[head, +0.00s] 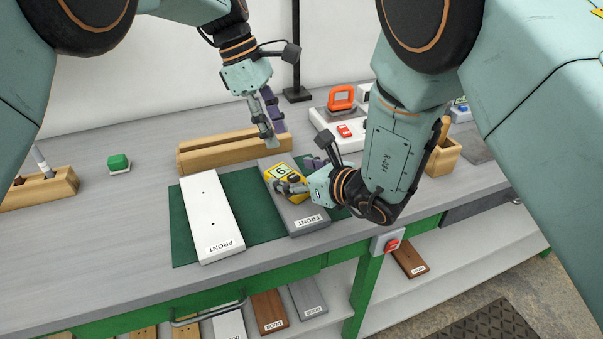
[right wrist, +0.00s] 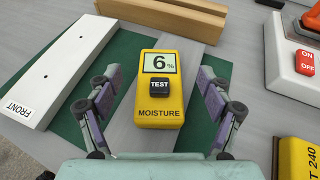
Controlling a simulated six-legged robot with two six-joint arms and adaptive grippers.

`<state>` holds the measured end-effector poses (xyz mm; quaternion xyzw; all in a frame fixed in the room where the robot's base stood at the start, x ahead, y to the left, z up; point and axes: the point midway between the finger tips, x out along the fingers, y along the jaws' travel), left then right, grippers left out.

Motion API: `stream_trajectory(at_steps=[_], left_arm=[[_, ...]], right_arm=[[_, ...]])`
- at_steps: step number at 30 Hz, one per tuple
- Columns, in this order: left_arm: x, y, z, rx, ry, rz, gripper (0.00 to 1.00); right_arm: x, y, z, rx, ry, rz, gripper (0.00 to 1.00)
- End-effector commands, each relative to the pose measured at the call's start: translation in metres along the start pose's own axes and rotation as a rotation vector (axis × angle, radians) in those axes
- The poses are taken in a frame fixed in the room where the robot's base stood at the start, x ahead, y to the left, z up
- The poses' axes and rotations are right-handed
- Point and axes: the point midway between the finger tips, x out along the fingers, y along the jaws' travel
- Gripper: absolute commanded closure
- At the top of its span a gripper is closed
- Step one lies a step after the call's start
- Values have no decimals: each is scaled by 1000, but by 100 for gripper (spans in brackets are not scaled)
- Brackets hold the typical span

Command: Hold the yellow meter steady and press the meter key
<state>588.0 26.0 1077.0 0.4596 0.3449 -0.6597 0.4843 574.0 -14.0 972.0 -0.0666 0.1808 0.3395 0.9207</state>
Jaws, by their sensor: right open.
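The yellow meter (right wrist: 161,122) lies on a grey board (right wrist: 195,52); its screen shows 6% and its black TEST key (right wrist: 159,84) is uncovered. In the head view the meter (head: 297,192) is partly hidden by my right gripper (head: 298,176). In the right wrist view my right gripper (right wrist: 158,76) is open, with one finger on each side of the meter and a gap on both sides. My left gripper (head: 274,136) hangs above and behind the meter, near the wooden blocks; whether its fingers are shut is unclear.
A white board (head: 207,215) marked FRONT lies on the green mat (head: 180,235) left of the grey board. Wooden blocks (head: 225,152) stand behind. An ON/OFF box (right wrist: 285,60) is to the right. The table's left middle is mostly clear.

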Motion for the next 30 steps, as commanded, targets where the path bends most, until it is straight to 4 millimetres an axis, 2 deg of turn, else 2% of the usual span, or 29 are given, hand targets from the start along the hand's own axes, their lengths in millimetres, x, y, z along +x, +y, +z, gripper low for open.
stream_trajectory(at_steps=[6, 12, 24, 30], left_arm=[[0, 0, 0, 0, 0, 0, 62], [0, 0, 0, 0, 0, 0, 62], [0, 0, 0, 0, 0, 0, 62], [0, 0, 0, 0, 0, 0, 62]], right_arm=[[34, 1, 0, 0, 0, 1, 21], [52, 0, -1, 0, 1, 0, 21], [57, 0, 0, 0, 1, 0, 22], [56, 0, 0, 0, 1, 0, 39]])
